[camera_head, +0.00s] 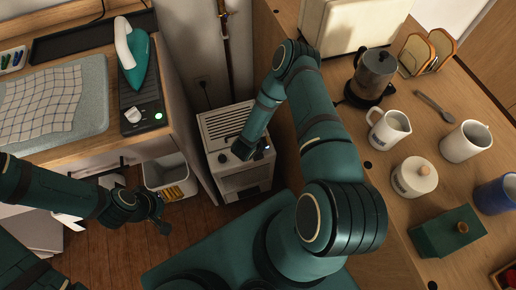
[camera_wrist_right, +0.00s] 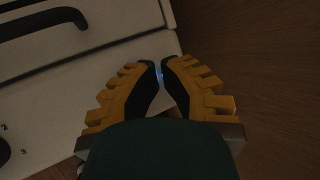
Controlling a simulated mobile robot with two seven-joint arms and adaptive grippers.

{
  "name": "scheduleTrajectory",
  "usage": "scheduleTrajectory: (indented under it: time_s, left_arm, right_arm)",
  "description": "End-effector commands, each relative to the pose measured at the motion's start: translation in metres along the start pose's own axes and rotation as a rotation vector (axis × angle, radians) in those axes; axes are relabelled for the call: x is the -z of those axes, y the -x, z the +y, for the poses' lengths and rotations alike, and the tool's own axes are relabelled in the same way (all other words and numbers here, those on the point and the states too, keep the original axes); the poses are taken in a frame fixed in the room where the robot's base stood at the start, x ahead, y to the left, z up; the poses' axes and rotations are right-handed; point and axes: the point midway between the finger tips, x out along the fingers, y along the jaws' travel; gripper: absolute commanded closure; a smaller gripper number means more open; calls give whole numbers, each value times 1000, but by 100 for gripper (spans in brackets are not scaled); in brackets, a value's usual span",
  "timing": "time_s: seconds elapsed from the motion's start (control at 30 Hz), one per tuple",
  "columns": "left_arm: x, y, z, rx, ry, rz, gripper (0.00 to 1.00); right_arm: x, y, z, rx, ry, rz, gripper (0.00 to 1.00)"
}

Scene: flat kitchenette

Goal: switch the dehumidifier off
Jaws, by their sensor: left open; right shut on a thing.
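The dehumidifier (camera_head: 216,127) is a white box with a slatted top grille, standing on the floor between the counters. A dark round knob (camera_head: 222,158) is on its front top, left of my right gripper. My right gripper (camera_head: 250,150) reaches down onto the right part of that panel. In the right wrist view, its yellow and black fingers (camera_wrist_right: 162,88) are closed on a small control, mostly hidden, beside a small blue light (camera_wrist_right: 159,73) at the edge of the white casing (camera_wrist_right: 100,75). My left gripper (camera_head: 163,214) is open and empty, low on the left, away from the dehumidifier.
A bin (camera_head: 166,172) stands left of the dehumidifier. The left counter holds a green iron (camera_head: 134,55) and a cloth (camera_head: 42,98).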

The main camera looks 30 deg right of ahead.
Motion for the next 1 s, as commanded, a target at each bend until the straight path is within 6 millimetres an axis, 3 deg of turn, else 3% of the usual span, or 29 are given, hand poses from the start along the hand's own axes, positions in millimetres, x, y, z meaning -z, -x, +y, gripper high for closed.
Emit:
scheduleTrajectory:
  time_s: [1.0]
  left_arm:
    - [1,10,4,0,0,0,27]
  right_arm:
    - [-6,10,-6,0,0,0,100]
